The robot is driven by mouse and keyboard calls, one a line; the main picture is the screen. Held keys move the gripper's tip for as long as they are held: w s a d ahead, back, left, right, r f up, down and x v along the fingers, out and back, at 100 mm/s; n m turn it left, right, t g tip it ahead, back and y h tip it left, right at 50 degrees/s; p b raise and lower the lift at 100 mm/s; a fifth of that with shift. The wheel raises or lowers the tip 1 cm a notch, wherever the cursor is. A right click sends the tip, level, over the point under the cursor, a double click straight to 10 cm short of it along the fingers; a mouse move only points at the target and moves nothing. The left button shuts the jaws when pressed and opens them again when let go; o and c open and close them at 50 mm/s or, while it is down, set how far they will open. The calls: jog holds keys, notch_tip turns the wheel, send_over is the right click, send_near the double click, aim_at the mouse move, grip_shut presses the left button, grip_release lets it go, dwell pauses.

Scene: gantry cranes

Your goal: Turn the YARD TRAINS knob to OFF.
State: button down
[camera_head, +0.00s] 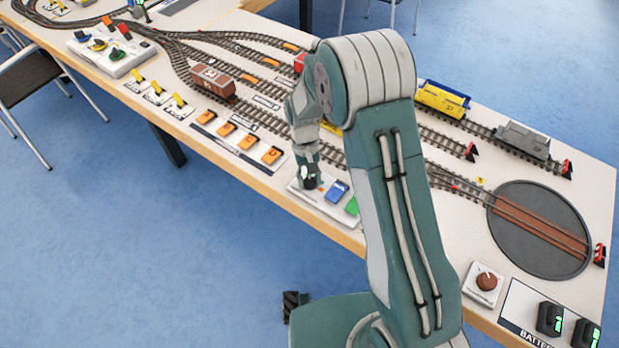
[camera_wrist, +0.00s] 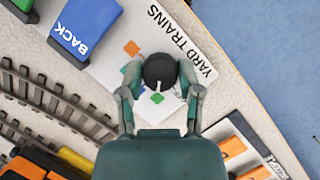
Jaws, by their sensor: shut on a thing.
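The YARD TRAINS knob (camera_wrist: 160,68) is a dark round knob on a white panel (camera_wrist: 108,62). In the wrist view the label YARD TRAINS runs along the panel edge to its right. My gripper (camera_wrist: 160,73) is shut on the knob, one finger on each side. A white mark on the knob's near rim points down in the wrist view, toward a green diamond (camera_wrist: 157,98). An orange square (camera_wrist: 132,47) lies at the knob's upper left. No OFF lettering is readable.
Beside the knob stand a blue BACK switch (camera_wrist: 85,28) and a green switch (camera_head: 352,206). Orange switches (camera_head: 249,141) lie to the left in the head view. Tracks, a brown wagon (camera_head: 212,81) and a turntable (camera_head: 535,258) fill the table around my arm.

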jog(key=n, duration=0.2)
jog(key=n+t+h, duration=0.1)
jog(key=n, duration=0.1)
jog(key=shift+w+a+n+h, duration=0.15)
jog(key=shift+n+h, duration=0.15)
jog(key=shift+r+n+t+h, duration=0.1)
jog(key=shift+n+t+h, duration=0.35)
jog(key=shift+n, duration=1.25)
